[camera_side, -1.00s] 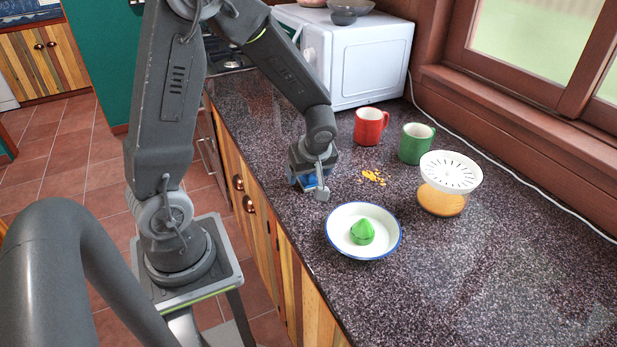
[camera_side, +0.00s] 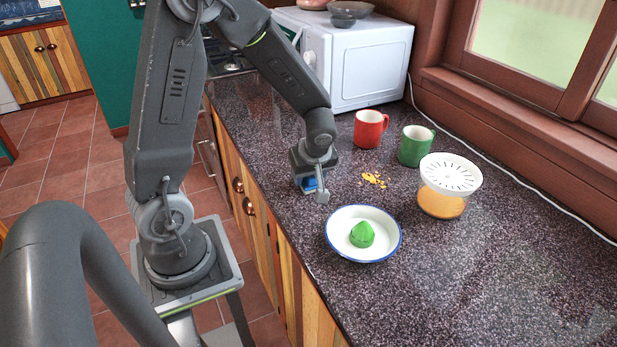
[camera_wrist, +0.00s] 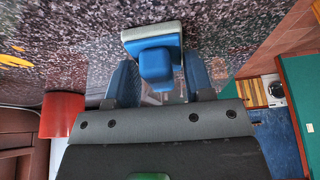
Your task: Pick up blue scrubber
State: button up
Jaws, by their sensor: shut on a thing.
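The blue scrubber (camera_wrist: 155,62) has a blue handle block and a pale base edge, and shows at the top middle of the wrist view. My gripper (camera_wrist: 159,82) has one finger on each side of its handle and is shut on it. In the side view, a patch of the scrubber (camera_side: 310,184) shows under my gripper (camera_side: 316,187), near the counter's front edge. The wrist link and fingers hide most of it there. I cannot tell whether it touches the counter or is slightly raised.
A white bowl (camera_side: 341,238) with a green reamer (camera_side: 362,234) stands close in front. Yellow crumbs (camera_side: 373,179), a red mug (camera_side: 369,129), a green mug (camera_side: 414,146) and a juicer (camera_side: 444,182) stand to the right. A microwave (camera_side: 352,64) is behind.

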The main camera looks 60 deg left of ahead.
jog(key=shift+r, duration=0.15)
notch_tip(320, 180, up, 4)
jog(key=shift+r, duration=0.15)
jog(key=s+a+r, duration=0.6)
jog(key=s+a, duration=0.1)
jog(key=s, duration=0.1)
jog(key=shift+s+a+r, duration=0.25)
jog(key=shift+s+a, duration=0.1)
jog(key=shift+a, duration=0.05)
